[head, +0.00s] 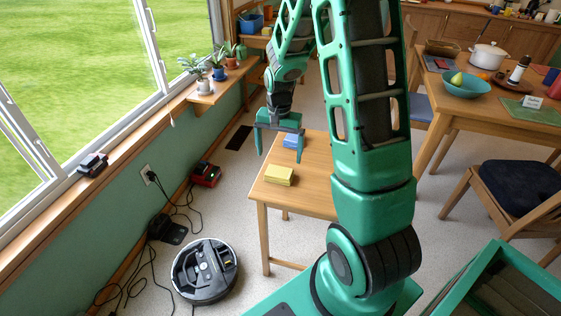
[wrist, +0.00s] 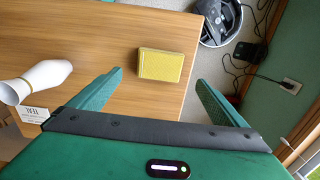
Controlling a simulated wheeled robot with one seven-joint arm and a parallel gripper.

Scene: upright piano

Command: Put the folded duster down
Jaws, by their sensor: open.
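A folded yellow cloth block, which looks like the folded duster (head: 279,175), lies flat on the small wooden table (head: 312,180), near its left front edge. In the wrist view the same yellow block (wrist: 161,66) shows beyond and between my fingertips, with nothing touching it. My gripper (head: 280,148) is open and empty, fingers pointing down, at the table's far left side. In the wrist view both fingers of my gripper (wrist: 159,80) are spread apart. A blue block (head: 292,141) sits on the table close by my gripper, partly hidden by it.
A white vase-like object (wrist: 45,80) and a small card (wrist: 34,114) show at the left of the wrist view. A robot vacuum (head: 205,270) and cables lie on the floor. A dining table (head: 480,105) stands at the right. Bare tabletop surrounds the yellow block.

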